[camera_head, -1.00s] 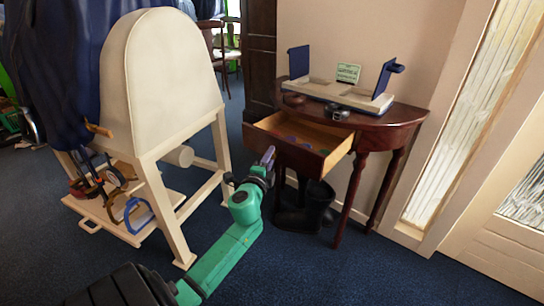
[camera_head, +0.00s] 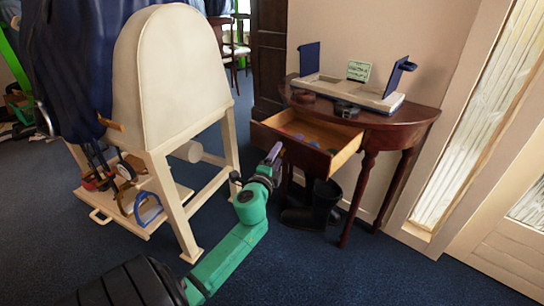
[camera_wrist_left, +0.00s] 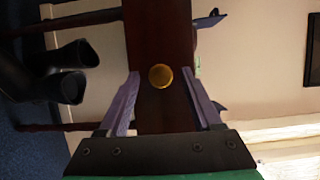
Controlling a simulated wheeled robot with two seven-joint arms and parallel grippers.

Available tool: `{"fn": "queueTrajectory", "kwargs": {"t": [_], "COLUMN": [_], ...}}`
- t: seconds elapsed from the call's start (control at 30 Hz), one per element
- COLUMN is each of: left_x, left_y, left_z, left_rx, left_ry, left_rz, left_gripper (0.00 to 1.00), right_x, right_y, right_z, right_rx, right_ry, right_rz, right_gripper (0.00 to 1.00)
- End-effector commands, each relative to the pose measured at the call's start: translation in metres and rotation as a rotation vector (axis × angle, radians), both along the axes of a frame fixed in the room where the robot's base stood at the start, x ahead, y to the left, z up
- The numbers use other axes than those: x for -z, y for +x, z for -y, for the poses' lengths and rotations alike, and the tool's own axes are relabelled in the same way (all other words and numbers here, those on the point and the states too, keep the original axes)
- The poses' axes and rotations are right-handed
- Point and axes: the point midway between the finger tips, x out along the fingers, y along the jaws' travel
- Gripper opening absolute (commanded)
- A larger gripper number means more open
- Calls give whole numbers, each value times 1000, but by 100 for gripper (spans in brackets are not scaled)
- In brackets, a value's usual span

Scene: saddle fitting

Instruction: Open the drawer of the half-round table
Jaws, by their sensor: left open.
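The dark-red half-round table (camera_head: 412,122) stands against the wall. Its drawer (camera_head: 347,152) is pulled out, showing pale wooden insides with small coloured items in it. My left gripper (camera_head: 274,153) is at the outer face of the drawer front. In the left wrist view, its two purple fingers (camera_wrist_left: 160,102) are spread apart on either side of the dark drawer front. The round brass knob (camera_wrist_left: 160,76) lies between them in the picture, not clasped. The knob is hidden in the head view. My right gripper is not in view.
A blue-ended tray (camera_head: 366,95) with a green card and dark straps stand on the tabletop. Black boots (camera_head: 322,204) stand below the drawer. A cream saddle stand (camera_head: 170,75) is at left. Blue carpet is clear in front.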

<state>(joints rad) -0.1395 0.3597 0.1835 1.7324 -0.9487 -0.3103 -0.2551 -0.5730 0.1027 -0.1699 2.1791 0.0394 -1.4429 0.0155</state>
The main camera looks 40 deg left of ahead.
Motion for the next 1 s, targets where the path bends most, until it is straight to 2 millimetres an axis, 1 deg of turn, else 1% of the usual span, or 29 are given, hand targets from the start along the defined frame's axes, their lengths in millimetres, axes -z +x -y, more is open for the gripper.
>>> {"fn": "queueTrajectory", "kwargs": {"t": [0.07,0.17,0.27,0.33,0.37,0.4,0.5,0.6,0.67,1.0], "left_x": [1,1,3,2,4,4,4,2,1,0], "left_y": [-10,-32,-60,-80,-88,-97,-116,-126,-128,-128], "left_z": [5,14,26,34,38,42,50,55,56,56], "left_rx": [0,0,-1,-4,-2,-2,-2,-1,-1,0], "left_ry": [-2,-3,-5,-4,-6,-6,-3,-2,-1,1], "left_rz": [-2,-3,-4,-4,-3,-3,-3,-1,-2,0], "left_gripper": [66,66,66,66,66,66,66,66,66,66], "right_x": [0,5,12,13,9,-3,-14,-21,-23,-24], "right_y": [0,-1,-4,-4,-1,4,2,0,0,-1], "right_z": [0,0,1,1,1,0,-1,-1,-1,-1], "right_rx": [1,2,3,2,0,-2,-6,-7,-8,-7], "right_ry": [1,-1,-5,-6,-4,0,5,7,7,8], "right_rz": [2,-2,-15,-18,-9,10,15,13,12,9], "right_gripper": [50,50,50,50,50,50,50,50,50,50]}}
